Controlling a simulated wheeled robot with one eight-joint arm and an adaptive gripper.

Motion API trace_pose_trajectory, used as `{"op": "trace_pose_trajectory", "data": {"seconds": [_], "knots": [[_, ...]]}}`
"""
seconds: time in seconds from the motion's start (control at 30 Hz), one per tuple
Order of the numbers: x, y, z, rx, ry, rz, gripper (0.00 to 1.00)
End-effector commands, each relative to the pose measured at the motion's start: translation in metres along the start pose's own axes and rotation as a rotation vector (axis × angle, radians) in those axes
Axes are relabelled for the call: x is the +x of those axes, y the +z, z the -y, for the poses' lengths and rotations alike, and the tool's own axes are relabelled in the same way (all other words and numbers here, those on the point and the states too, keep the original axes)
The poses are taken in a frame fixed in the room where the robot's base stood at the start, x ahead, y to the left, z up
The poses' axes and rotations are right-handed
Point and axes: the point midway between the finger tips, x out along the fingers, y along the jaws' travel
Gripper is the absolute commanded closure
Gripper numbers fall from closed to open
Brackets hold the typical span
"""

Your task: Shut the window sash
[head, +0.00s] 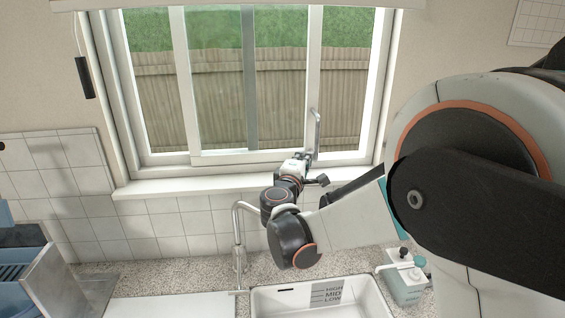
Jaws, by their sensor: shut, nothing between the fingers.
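The window sash (181,95) is a white-framed sliding pane in a white window frame (384,70). Its right stile stands left of the frame's right jamb, with an unframed gap between them. A slim grey upright handle (317,130) is on the sash's right stile. My gripper (309,158) is shut and empty, at the lower end of the handle just above the sill. The fingertips are small here, and I cannot tell whether they touch the handle or stile.
The white sill (160,187) runs below the window. A tall faucet (238,235) stands left of my wrist, behind the white sink (275,300). A teal-and-white bottle (408,285) is at right. A dark pull hangs from a cord (84,77) on the left.

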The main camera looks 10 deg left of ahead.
Motion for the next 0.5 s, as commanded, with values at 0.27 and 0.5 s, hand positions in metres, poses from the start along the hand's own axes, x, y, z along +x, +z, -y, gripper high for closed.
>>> {"op": "trace_pose_trajectory", "data": {"seconds": [0.27,0.5], "knots": [[0.038,0.084,0.001,0.0,0.0,0.011,1.0],[0.06,0.132,0.001,0.0,0.0,0.009,1.0]]}}
